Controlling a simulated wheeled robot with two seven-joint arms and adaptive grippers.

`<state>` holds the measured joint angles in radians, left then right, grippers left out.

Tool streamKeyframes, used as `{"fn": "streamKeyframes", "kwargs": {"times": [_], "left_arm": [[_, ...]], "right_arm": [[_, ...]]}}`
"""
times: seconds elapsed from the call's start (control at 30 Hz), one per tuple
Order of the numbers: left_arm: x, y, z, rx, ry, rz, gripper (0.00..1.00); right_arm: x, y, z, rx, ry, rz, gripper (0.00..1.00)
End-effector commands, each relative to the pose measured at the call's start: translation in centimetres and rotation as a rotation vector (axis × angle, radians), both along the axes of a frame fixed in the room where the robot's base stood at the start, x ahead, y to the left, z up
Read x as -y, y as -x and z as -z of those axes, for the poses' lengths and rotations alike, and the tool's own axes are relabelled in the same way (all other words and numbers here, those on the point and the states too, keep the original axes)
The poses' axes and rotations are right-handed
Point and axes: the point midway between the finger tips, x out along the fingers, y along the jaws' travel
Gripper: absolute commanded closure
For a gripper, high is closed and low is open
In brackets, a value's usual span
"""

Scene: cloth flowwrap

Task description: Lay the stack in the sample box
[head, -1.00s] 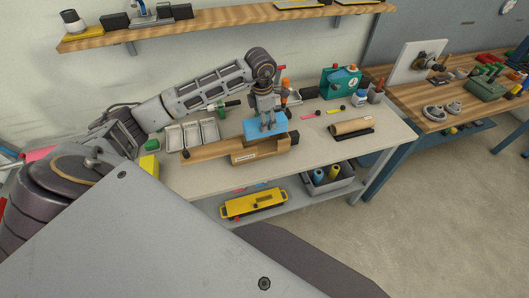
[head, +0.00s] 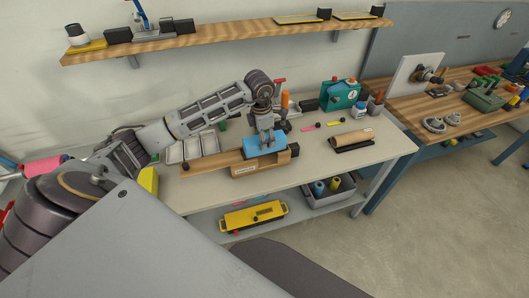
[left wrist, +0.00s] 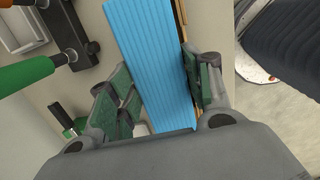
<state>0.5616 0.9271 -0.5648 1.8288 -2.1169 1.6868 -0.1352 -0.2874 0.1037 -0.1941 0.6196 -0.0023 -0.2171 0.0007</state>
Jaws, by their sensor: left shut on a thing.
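The stack is a blue folded block (head: 262,143) with thin lines along its length; it also fills the middle of the left wrist view (left wrist: 152,55). My left gripper (head: 266,128) points down and is shut on the stack, with one finger on each side of it in the left wrist view (left wrist: 160,92). The sample box looks like the wooden box with a white label (head: 268,165) on the bench. The stack is over this box, and its lower edge meets the box's outline; I cannot tell whether it touches or is inside. My right gripper is out of view.
Metal trays (head: 192,148) stand on the bench left of the box. A brown roll (head: 352,138) lies to the right, with pink and yellow strips (head: 312,127) behind it. A green device (head: 340,94) stands at the back. The bench front between box and roll is clear.

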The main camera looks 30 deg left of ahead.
Motion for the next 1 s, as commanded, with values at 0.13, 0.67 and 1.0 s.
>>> {"fn": "streamKeyframes", "kwargs": {"times": [0.13, 0.67, 1.0], "left_arm": [[0.0, 0.1, 2.1, -0.003, 0.000, -0.001, 0.79], [0.0, 0.0, 3.5, 0.000, 0.000, 0.000, 0.79], [0.0, 0.1, 6.4, -0.003, 0.000, -0.001, 0.79]], "right_arm": [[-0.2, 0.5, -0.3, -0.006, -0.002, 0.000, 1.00], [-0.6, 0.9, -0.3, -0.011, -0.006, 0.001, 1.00], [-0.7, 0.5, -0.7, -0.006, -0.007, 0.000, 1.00]]}}
